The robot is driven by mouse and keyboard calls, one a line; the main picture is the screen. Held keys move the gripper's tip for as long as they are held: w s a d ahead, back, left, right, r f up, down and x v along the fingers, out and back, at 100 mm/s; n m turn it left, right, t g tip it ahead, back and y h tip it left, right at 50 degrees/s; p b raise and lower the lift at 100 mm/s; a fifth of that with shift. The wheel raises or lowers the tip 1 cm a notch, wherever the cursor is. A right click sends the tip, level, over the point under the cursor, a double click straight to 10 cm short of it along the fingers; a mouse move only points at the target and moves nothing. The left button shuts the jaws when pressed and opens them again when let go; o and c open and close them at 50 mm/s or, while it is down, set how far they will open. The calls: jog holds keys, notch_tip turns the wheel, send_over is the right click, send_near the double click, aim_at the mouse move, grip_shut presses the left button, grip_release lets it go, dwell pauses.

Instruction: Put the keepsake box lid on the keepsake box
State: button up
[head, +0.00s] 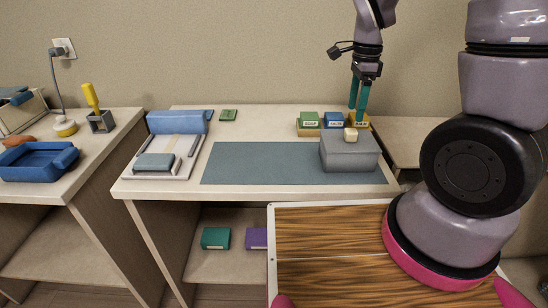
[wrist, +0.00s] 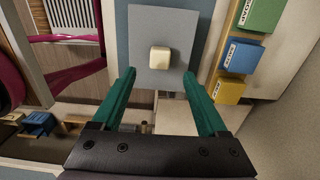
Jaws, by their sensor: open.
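The keepsake box (head: 350,160) is a grey block at the right end of the mat. The grey keepsake box lid (head: 334,138) lies flat on top of it, with a cream square knob (head: 350,134) in its middle. In the wrist view the lid (wrist: 175,25) looks square-on and its knob (wrist: 160,57) is bare. My gripper (head: 356,114) points down above the lid, its green fingers apart and empty. In the wrist view my gripper (wrist: 159,74) has one finger each side of the lid's near part. The box walls are hidden there.
Labelled green, blue and yellow blocks (head: 334,119) stand behind the box, close to my fingers. A blue-grey mat (head: 260,163) lies clear to the left. A pale tray (head: 187,155) holds a blue-grey block. A side table at left holds a blue tray (head: 40,160).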

jog(key=shift+r, duration=0.45)
notch_tip(320, 180, up, 11)
jog(key=s+r+n+t+y, duration=0.2)
jog(key=s+r+n+t, duration=0.5)
jog(key=s+r+n, duration=0.4)
jog(key=shift+s+d+r+n, duration=0.15)
jog(key=shift+d+r+n, duration=0.3)
jog(key=shift+n, duration=1.15)
dwell(1.1)
